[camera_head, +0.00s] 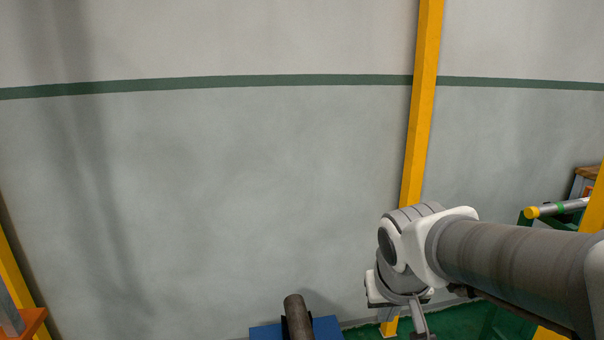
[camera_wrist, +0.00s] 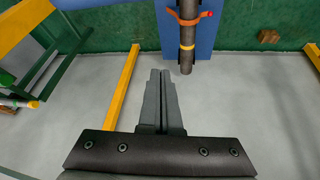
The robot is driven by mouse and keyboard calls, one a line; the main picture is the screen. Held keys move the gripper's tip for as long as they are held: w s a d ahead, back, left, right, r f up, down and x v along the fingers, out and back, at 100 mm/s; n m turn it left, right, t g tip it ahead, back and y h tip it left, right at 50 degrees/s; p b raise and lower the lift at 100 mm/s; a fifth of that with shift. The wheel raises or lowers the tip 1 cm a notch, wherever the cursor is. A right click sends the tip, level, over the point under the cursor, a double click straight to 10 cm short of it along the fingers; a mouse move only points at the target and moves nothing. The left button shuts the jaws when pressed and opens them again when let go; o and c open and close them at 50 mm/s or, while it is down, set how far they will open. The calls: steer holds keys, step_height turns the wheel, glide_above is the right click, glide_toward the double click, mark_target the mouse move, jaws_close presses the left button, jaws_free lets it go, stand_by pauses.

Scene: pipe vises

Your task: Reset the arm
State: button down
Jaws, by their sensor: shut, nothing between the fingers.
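My arm reaches in from the right edge of the head view, with its wrist bent downward right of the bottom middle. My gripper (camera_wrist: 160,74) shows in the wrist view with its two dark fingers together and nothing between them. In the head view the gripper is partly cut off by the bottom edge. A dark pipe (camera_wrist: 187,50) with an orange band and a yellow band lies over a blue surface (camera_wrist: 205,35), just beyond and right of the fingertips in the wrist view. The fingers appear apart from the pipe. The pipe's end (camera_head: 298,315) also shows in the head view.
A yellow post (camera_head: 421,110) stands against the grey wall (camera_head: 200,180) behind my wrist. A green rack (camera_head: 527,219) with a yellow-capped pipe (camera_head: 550,210) stands at the right. An orange-topped object (camera_head: 34,320) is at the lower left.

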steer(key=s+r+y, duration=0.1)
steer(key=s+r, duration=0.2)
steer(key=s, duration=0.8)
step_height(320, 180, up, 17)
steer(key=p, duration=1.7)
steer(key=shift+s+d+r+p, duration=0.2)
steer(key=shift+d+p, duration=0.1)
steer(key=shift+p, duration=0.1)
steer(key=shift+d+f, duration=0.1)
